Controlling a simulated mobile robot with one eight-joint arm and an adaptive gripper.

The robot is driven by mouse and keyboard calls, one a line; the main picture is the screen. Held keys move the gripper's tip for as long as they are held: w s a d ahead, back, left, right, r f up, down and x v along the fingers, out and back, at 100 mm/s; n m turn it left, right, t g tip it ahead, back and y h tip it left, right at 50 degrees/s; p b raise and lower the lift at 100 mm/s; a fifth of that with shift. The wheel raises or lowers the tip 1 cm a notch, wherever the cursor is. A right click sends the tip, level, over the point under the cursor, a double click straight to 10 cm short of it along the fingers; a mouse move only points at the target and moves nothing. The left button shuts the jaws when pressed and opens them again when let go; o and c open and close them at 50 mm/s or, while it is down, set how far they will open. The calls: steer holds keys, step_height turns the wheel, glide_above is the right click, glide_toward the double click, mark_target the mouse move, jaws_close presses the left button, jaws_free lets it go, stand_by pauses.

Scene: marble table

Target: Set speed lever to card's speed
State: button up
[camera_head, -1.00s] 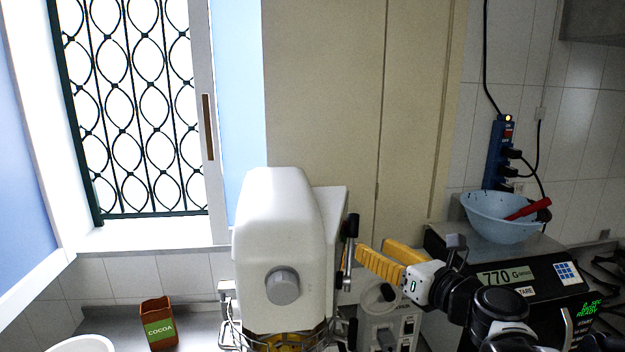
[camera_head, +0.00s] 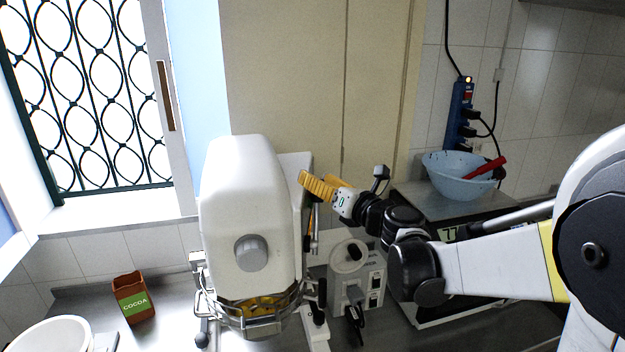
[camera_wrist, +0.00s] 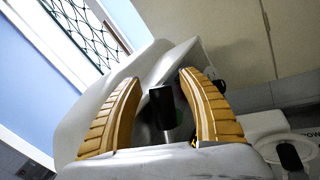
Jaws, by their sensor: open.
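The white stand mixer (camera_head: 245,215) stands on the counter with a grey round knob on its front. My gripper (camera_head: 310,187) reaches in from the right at the mixer's right side, its yellow fingers partly covering the lever area. In the wrist view, my gripper (camera_wrist: 158,88) is open. A black-tipped lever with a metal shaft (camera_wrist: 162,106), which looks like the speed lever, shows between the two fingers, apparently not gripped. Whether either finger touches it I cannot tell. No speed card is readable in these views.
A white control box (camera_head: 355,277) with a dial and a plugged black cord stands right of the mixer. A scale (camera_head: 420,203) bears a blue bowl (camera_head: 460,178). A brown cocoa box (camera_head: 133,298) and a white bowl (camera_head: 48,338) are at the left.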

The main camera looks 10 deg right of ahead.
jaws_close()
stand_by(0.3)
steer(key=s+a+r+n+t+y+b, duration=0.2)
steer(key=s+n+t+y+b, duration=0.1)
steer(key=s+n+b, duration=0.2)
steer(key=shift+s+a+r+t+y+b, duration=0.15)
steer(key=shift+s+a+t+y+b, duration=0.2)
steer(key=shift+s+b, duration=0.65)
steer(key=shift+s, duration=0.25)
jaws_free()
steer(key=shift+d, duration=0.1)
